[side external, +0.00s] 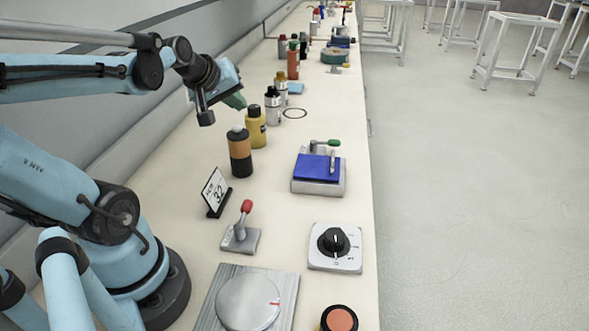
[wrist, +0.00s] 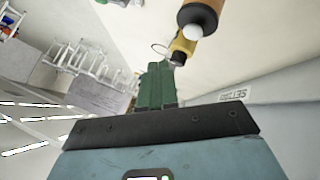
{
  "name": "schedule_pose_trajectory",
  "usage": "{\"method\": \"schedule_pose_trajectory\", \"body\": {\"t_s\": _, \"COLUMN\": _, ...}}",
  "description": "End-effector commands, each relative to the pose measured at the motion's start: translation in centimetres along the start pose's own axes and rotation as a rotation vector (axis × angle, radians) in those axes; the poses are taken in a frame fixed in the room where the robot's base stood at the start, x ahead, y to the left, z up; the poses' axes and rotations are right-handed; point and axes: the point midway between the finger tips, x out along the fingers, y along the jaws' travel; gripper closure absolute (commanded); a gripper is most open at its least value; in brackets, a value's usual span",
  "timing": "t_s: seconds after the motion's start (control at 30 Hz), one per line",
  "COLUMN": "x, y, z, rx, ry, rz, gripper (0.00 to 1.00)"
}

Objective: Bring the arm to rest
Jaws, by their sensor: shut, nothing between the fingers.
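My gripper (side external: 237,101) is raised above the back edge of the bench, beside the row of bottles, with my arm reaching in from the left. Its green fingers show in the wrist view (wrist: 156,84), pressed together with nothing between them. A yellow bottle (side external: 255,128) and a black and orange bottle (side external: 239,152) stand upright on the bench just below and to the right of it. Both also show near the fingers in the wrist view, the yellow one (wrist: 182,48) and the orange one (wrist: 198,14). I cannot see any contact with them.
The bench holds a blue-topped device (side external: 318,168), a dial box (side external: 335,248), a red-knobbed lever (side external: 241,232), a number card (side external: 215,191) and a round-plated device (side external: 249,301). More bottles, including a red one (side external: 293,60), stand farther back. White stools (side external: 515,48) stand on the open floor to the right.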

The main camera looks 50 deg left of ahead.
Motion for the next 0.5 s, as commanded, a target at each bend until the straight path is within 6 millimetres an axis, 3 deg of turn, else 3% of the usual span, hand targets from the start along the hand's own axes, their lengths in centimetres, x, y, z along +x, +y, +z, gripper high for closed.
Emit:
{"method": "schedule_pose_trajectory", "body": {"t_s": 0.1, "x": -0.2, "y": 2.5, "z": 4.1, "rx": 0.205, "ry": -0.073, "rz": 0.037, "gripper": 1.0}}
{"method": "schedule_pose_trajectory", "body": {"t_s": 0.3, "x": -1.5, "y": 5.4, "z": 11.8, "rx": 0.631, "ry": -0.186, "rz": 0.117, "gripper": 1.0}}
{"method": "schedule_pose_trajectory", "body": {"t_s": 0.5, "x": -2.8, "y": 6.3, "z": 16.8, "rx": 0.934, "ry": -0.241, "rz": 0.183, "gripper": 1.0}}
